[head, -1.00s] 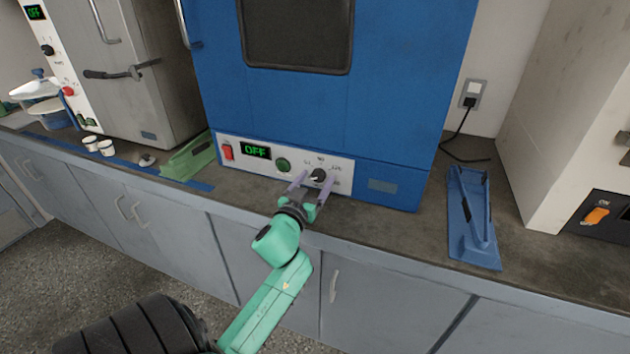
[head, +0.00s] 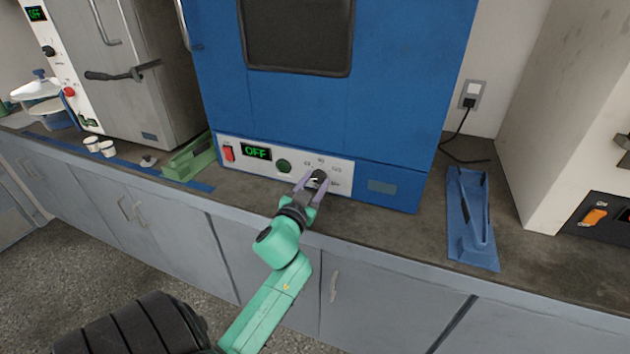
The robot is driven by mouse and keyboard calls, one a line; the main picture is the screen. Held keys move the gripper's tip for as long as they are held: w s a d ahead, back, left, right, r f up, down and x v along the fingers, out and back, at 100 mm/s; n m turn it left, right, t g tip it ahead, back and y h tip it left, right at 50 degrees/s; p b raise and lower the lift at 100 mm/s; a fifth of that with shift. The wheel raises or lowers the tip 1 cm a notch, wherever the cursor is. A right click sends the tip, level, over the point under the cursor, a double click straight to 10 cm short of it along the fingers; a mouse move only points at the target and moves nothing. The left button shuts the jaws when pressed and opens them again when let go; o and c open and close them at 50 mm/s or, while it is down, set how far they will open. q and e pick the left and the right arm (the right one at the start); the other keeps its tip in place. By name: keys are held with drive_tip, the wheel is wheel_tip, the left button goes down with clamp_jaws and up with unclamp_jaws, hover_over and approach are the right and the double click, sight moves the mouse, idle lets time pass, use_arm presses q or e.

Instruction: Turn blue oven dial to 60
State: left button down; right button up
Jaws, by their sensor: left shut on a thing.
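The blue oven (head: 395,110) stands on the counter. Its white control panel (head: 343,166) faces me along its lower front. The black dial (head: 320,175) sits at the right part of the panel, with printed numbers around it that are too small to read surely. My left gripper (head: 314,181) is at the panel, its two pale purple fingers shut on the dial from either side. The fingers partly hide the dial and its pointer. The green display (head: 256,152) reads OFF. My right gripper is not in view.
A red switch (head: 229,153) and a green button (head: 283,166) are on the same panel. A green stand (head: 187,157) lies left of the oven and a blue stand (head: 470,220) right of it. A grey oven (head: 150,90) and white cups (head: 107,148) are farther left.

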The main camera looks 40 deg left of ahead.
use_arm(q)
drive_tip(key=m+p, duration=0.1)
drive_tip(key=m, duration=0.3)
drive_tip(key=shift+m, duration=0.3)
drive_tip(key=m, duration=0.4)
drive_tip(key=shift+m, duration=0.3)
drive_tip(key=shift+c, duration=1.9)
unclamp_jaws()
drive_tip(key=b+v, duration=0.2)
drive_tip(key=v, duration=1.2)
drive_tip(key=shift+s+b, duration=0.25)
drive_tip(key=shift+b, duration=0.05)
